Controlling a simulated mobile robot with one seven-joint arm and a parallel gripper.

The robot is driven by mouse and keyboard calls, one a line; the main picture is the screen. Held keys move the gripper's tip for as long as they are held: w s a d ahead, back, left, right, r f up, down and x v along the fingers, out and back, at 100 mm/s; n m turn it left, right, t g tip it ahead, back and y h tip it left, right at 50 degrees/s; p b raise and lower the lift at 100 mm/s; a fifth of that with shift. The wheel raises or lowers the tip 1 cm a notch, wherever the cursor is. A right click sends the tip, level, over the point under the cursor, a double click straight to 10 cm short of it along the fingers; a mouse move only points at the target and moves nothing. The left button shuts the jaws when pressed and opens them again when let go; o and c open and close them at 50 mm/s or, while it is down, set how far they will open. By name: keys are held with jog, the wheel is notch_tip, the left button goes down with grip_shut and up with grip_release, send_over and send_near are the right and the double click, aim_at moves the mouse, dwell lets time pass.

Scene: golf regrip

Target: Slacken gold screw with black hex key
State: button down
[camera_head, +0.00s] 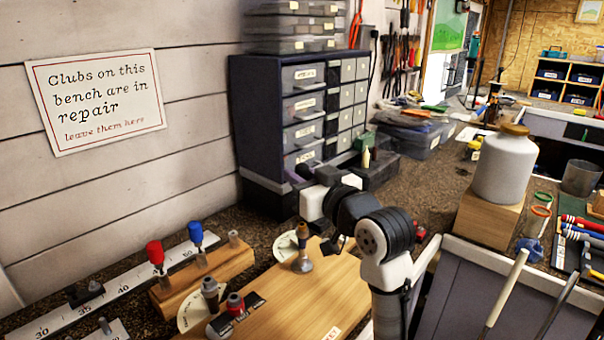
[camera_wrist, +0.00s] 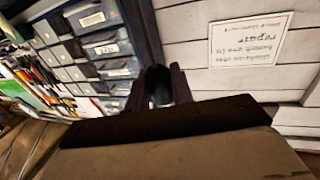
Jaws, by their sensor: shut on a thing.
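The gold screw (camera_head: 302,240) stands upright on the light wooden board (camera_head: 330,291), in front of a pale dial disc, in the head view. My gripper (camera_head: 305,173) is raised above and behind it, near the drawer cabinet, clear of the screw. In the wrist view my gripper's dark fingers (camera_wrist: 160,88) are shut on a dark thing that looks like the black hex key; its shape is mostly hidden.
A wooden block (camera_head: 205,277) holds a red-handled key (camera_head: 155,253) and a blue-handled key (camera_head: 195,234). The drawer cabinet (camera_head: 303,105) stands behind, also in the wrist view (camera_wrist: 105,45). A white jar (camera_head: 505,165) stands right. A white ruled strip (camera_head: 100,298) lies left.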

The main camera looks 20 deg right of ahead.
jog(key=shift+f+b, duration=0.3)
jog(key=shift+f, duration=0.35)
jog(key=shift+f+b, duration=0.25)
jog(key=shift+b, duration=0.05)
dwell(1.2)
jog(key=shift+f, duration=0.3)
jog(key=shift+f+b, duration=0.45)
jog(key=shift+b, duration=0.15)
jog(key=c, duration=1.1)
grip_release()
jog(key=shift+c, duration=0.2)
jog(key=b+v, duration=0.3)
jog(key=v, duration=1.1)
